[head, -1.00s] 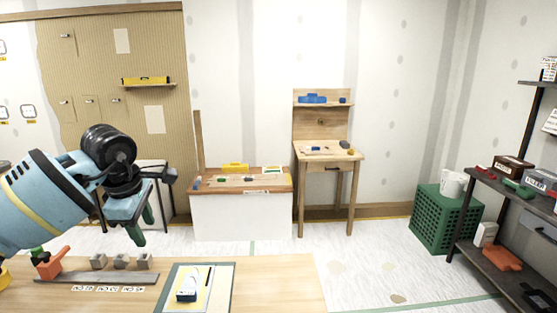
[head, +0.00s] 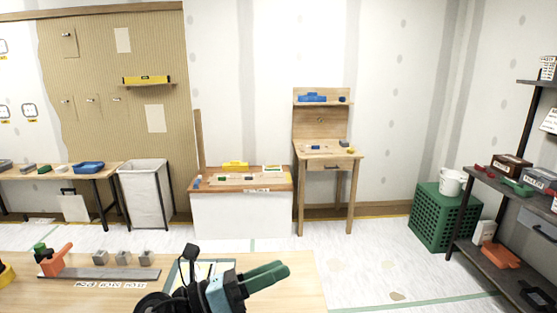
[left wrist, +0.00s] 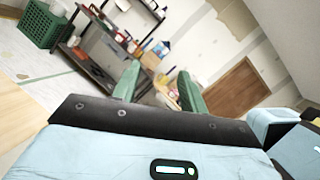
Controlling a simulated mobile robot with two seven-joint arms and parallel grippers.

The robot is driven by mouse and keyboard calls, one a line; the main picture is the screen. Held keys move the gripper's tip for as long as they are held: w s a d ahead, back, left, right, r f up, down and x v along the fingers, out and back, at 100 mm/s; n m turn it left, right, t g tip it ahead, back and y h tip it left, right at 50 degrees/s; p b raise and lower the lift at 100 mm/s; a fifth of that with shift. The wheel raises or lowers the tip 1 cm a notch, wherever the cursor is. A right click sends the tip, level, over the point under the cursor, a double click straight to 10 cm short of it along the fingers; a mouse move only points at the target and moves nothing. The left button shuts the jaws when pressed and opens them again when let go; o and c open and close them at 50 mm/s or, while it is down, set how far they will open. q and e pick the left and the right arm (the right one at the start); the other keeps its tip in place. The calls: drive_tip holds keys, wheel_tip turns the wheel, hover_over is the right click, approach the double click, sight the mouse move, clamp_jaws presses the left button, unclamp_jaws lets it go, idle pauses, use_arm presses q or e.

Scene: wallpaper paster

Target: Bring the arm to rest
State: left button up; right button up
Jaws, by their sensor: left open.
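My left gripper (head: 282,271) is low in the middle of the head view, over the front right of the near wooden table (head: 302,290). Its green fingers point right and hold nothing. In the left wrist view its two fingers (left wrist: 160,88) stand apart with empty space between them. My arm hides part of the framed mat (head: 178,270) on the table. My right gripper is not in view.
An orange tool (head: 55,262) and several small grey blocks (head: 123,258) stand on the near table's left. Beyond are a white-fronted bench (head: 240,215), a wooden desk (head: 330,160), a green crate (head: 440,220) and a dark shelf (head: 490,250). Floor is clear between.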

use_arm(q)
drive_tip(key=s+a+f+n+t+y, duration=0.35)
drive_tip(key=a+f+n+y, duration=0.55)
drive_tip(key=n, duration=0.7)
drive_tip(key=s+a+f+n+t+y, duration=0.2)
drive_tip(key=a+f+n+t+y, duration=0.5)
drive_tip(key=n, duration=0.9)
drive_tip(key=s+a+f+n+g+y, duration=0.2)
drive_tip(key=s+a+f+n+g, duration=0.1)
drive_tip(key=s+f+g, duration=0.3)
drive_tip(key=s+a+f+n+g+y, duration=0.2)
drive_tip(key=s+a+f+n+g, duration=0.15)
drive_tip(key=s+f, duration=0.45)
drive_tip(key=s+f+n+g+h, duration=0.1)
drive_tip(key=s+f+n+g, duration=0.15)
drive_tip(key=s+g, duration=0.95)
drive_tip(key=w+d+f+t+h, duration=0.1)
drive_tip(key=d+f+t, duration=0.2)
drive_tip(key=f+t, duration=0.6)
drive_tip(key=t, duration=0.3)
drive_tip(key=shift+w+d+t+h, duration=0.3)
drive_tip(key=shift+d+t+h, duration=0.05)
drive_tip(key=shift+t+h, duration=0.05)
